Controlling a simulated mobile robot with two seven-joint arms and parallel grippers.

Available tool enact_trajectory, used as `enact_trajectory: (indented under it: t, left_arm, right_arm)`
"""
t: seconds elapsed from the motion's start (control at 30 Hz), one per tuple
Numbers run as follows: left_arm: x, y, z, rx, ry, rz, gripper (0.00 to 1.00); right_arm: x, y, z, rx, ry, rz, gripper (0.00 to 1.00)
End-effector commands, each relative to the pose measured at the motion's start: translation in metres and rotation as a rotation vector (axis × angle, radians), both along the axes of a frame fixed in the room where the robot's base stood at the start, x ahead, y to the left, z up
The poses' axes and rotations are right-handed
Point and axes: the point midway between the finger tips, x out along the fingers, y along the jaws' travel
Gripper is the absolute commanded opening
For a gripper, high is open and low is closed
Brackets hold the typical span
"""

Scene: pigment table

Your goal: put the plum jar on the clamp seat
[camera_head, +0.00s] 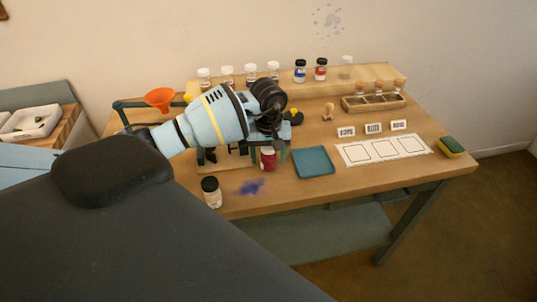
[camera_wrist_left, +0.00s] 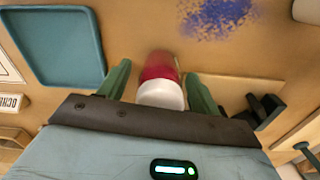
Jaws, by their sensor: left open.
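The plum jar, dark red with a white lid, stands upright in front of my left gripper; in the head view its body (camera_head: 268,159) shows below the wrist, with its top hidden. In the left wrist view the plum jar (camera_wrist_left: 160,78) sits between the two green fingers of my left gripper (camera_wrist_left: 160,88), which are open with a gap on each side. In the head view my left gripper (camera_head: 267,152) is partly hidden by its own wrist. A dark clamp (camera_wrist_left: 264,110) on a pale wooden board, apparently the clamp seat, lies right of the jar in the wrist view. My right gripper is not seen.
A teal tray (camera_head: 313,161) lies right of the jar. A dark-lidded jar (camera_head: 211,192) and a blue powder patch (camera_head: 250,187) are near the front edge. An orange funnel (camera_head: 160,98) stands behind my arm. A white three-square sheet (camera_head: 384,149) lies at right.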

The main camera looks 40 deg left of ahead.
Motion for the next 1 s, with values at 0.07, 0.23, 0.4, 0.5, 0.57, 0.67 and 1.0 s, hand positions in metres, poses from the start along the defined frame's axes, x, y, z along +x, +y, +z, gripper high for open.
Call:
enact_trajectory:
  t: [0.07, 0.23, 0.4, 0.5, 0.57, 0.67, 1.0]
  left_arm:
    - [0.000, 0.000, 0.001, 0.000, 0.000, 0.000, 0.64]
    - [0.001, 0.000, 0.013, 0.000, -0.004, 0.000, 0.64]
    - [0.001, 0.001, 0.042, 0.001, -0.006, -0.001, 0.64]
    - [0.001, 0.000, 0.063, 0.000, -0.004, -0.001, 0.64]
    - [0.001, 0.000, 0.075, 0.001, -0.004, -0.001, 0.64]
    - [0.001, 0.000, 0.093, 0.001, -0.003, 0.000, 0.64]
    - [0.000, 0.000, 0.123, 0.000, 0.000, 0.000, 0.64]
  right_arm:
    - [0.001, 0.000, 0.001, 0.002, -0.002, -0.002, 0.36]
    - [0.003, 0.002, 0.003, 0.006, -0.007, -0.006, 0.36]
    - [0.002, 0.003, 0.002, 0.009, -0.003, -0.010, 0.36]
    - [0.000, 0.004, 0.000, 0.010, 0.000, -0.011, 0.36]
    - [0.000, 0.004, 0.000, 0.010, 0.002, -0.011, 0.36]
    - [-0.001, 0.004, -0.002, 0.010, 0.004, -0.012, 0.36]
    - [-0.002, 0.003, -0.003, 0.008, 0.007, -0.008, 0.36]
